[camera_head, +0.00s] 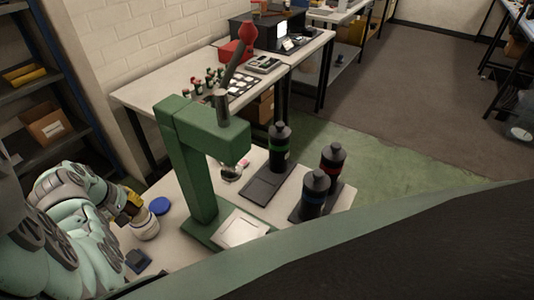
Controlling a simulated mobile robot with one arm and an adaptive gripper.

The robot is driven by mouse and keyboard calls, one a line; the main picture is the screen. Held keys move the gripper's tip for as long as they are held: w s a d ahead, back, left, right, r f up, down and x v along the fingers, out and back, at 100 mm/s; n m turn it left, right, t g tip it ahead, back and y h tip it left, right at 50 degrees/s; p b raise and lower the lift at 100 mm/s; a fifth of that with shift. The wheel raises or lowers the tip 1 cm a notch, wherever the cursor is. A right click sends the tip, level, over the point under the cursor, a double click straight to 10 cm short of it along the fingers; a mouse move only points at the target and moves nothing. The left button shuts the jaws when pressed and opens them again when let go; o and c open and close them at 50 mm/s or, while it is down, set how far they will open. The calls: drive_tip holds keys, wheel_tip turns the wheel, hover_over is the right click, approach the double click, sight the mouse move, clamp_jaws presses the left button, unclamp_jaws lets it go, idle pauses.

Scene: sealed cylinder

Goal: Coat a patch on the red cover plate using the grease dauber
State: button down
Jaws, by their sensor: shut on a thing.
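My gripper (128,203) is at the lower left, at the end of my pale green arm and partly hidden by it. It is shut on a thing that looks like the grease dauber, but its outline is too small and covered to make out. A whitish jar (147,228) stands on the bench just below and right of my gripper. I cannot tell whether the dauber is inside it or beside it. A round blue lid (160,206) lies right behind the jar. I cannot make out a red cover plate on the near bench.
A green press (190,165) with a red-knobbed lever (248,32) rises right of my gripper, with a pale square plate (241,230) at its foot. Dark bottles (279,147) stand on black trays further right. A small dark blue block (138,261) lies in front of the jar.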

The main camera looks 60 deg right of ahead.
drive_tip(key=shift+f+b, duration=0.4)
drive_tip(key=shift+f, duration=0.15)
idle(1.3)
drive_tip(key=shift+r+p, duration=2.2)
drive_tip(key=shift+r, duration=1.3)
